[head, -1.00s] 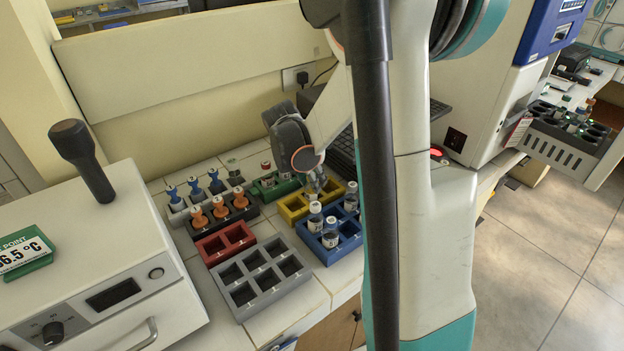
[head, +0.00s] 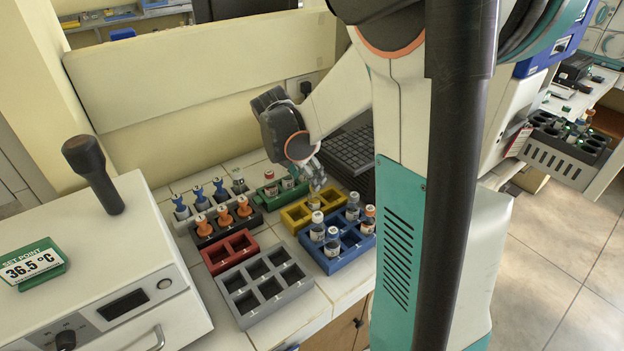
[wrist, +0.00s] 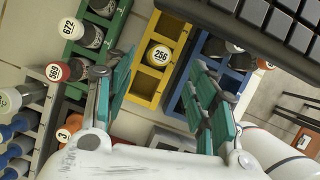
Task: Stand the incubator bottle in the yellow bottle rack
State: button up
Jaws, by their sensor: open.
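The incubator bottle (wrist: 159,55), with a pale cap marked 256, stands in a compartment of the yellow bottle rack (wrist: 140,83). In the head view the bottle (head: 314,201) shows just below my gripper, in the yellow rack (head: 293,220). My gripper (head: 317,181) is above the rack, pointing down. In the wrist view its green-padded fingers (wrist: 160,92) are spread wide to either side of the rack, with nothing between them touching the bottle. The bottle's lower body is hidden by its cap and the rack walls.
A blue rack (head: 346,255) with several bottles stands close in front of the yellow rack. A green rack (head: 270,191) with bottles is behind it. Red (head: 222,262) and grey (head: 247,303) racks are empty. A black keyboard (head: 350,150) lies to the right.

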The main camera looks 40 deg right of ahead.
jog(key=shift+p+v, duration=0.45)
jog(key=shift+v, duration=1.75)
